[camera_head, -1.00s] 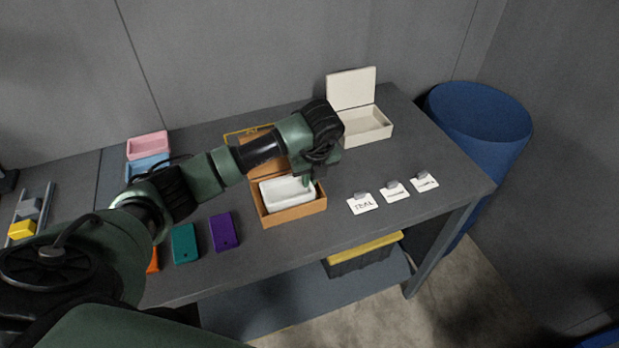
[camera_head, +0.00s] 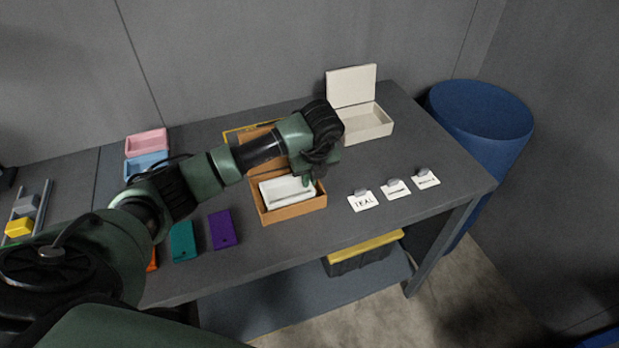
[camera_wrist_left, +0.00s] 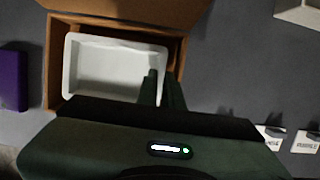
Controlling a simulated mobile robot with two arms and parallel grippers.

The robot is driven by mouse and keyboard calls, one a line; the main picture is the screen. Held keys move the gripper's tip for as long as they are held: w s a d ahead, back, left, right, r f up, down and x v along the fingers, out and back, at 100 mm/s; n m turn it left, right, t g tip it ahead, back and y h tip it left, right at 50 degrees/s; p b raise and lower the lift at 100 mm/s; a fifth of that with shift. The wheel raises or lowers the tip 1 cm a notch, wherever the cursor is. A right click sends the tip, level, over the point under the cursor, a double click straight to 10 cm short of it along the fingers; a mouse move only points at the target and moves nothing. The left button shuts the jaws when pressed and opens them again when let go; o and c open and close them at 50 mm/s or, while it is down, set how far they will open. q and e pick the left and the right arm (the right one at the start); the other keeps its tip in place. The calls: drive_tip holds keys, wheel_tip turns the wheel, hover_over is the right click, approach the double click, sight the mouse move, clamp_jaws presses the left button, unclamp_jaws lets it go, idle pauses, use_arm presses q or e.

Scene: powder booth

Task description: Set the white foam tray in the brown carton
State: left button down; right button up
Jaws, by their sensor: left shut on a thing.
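The white foam tray (camera_head: 284,191) sits inside the brown carton (camera_head: 293,213), whose lid stands open at the back. In the left wrist view the tray (camera_wrist_left: 105,68) lies within the carton walls (camera_wrist_left: 55,62), with a gap at its right side. My left gripper (camera_head: 311,182) reaches down at the tray's right end. In the left wrist view its fingers (camera_wrist_left: 160,88) are shut on the tray's right wall. Whether the tray rests on the carton floor cannot be told. My right gripper is not in view.
A cream box (camera_head: 365,124) with a raised lid stands at the back right. Label cards (camera_head: 395,188) lie right of the carton. Teal (camera_head: 184,242) and purple (camera_head: 222,229) pieces lie left. Pink (camera_head: 147,142) and blue (camera_head: 146,166) trays stand back left. A blue bin (camera_head: 480,115) stands beyond the table.

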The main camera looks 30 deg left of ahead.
use_arm(q)
drive_tip(key=shift+f, duration=0.1)
drive_tip(key=c, duration=1.5)
unclamp_jaws()
